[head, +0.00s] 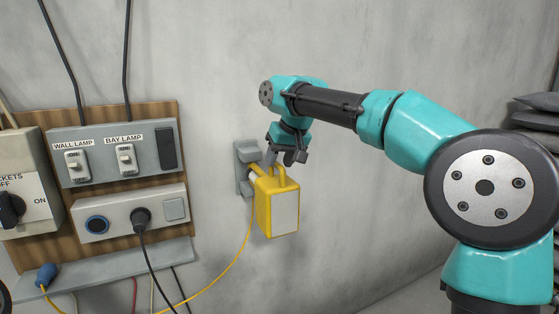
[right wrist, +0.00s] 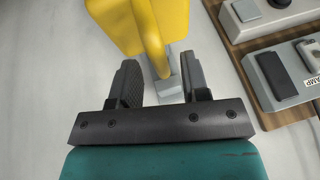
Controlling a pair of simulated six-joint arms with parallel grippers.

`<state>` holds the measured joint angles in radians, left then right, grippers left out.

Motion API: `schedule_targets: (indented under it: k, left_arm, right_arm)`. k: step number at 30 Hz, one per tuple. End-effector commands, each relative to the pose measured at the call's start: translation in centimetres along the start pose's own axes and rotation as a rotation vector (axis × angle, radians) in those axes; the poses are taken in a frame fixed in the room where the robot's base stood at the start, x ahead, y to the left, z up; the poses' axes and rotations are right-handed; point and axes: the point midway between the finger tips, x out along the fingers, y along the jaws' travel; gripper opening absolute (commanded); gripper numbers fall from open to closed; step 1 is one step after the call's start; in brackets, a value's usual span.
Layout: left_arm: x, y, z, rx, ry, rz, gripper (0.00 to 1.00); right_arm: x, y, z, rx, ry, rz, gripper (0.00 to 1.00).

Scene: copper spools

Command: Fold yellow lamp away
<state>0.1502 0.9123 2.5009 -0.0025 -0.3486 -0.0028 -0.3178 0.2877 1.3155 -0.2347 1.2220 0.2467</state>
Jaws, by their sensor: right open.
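The yellow lamp (head: 277,205) is on a grey wall bracket (head: 245,165) in the middle of the head view, its pale panel facing right and forward. Its yellow handle stands at the top. My right gripper (head: 287,158) is at the top of the lamp, near the handle and bracket. In the right wrist view the gripper (right wrist: 160,85) is open, with the lamp's yellow handle bar (right wrist: 152,45) reaching between or just beyond the fingers; whether it touches them I cannot tell. The left gripper is not in view.
Left of the lamp, a wooden board (head: 110,112) carries a switch box (head: 115,155) labelled wall lamp and bay lamp, and a socket box (head: 132,212) with a black plug. A yellow cable (head: 236,262) hangs below the lamp. A grey shelf (head: 105,268) holds a blue connector (head: 47,274).

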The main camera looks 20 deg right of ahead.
Motion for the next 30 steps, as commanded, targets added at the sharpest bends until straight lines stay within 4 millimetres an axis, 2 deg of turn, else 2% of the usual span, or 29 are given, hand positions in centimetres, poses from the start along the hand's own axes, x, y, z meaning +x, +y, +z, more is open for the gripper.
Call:
schedule_targets:
  k: [11,24,30]
  left_arm:
    - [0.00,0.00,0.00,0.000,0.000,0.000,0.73]
    - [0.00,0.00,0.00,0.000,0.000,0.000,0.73]
    - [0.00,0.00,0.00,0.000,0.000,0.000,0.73]
  right_arm:
    - [0.47,0.02,0.00,0.000,0.001,0.000,0.41]
    - [0.45,0.01,0.00,0.000,0.001,0.000,0.00]
    - [0.44,0.01,0.00,0.000,0.001,0.000,0.00]
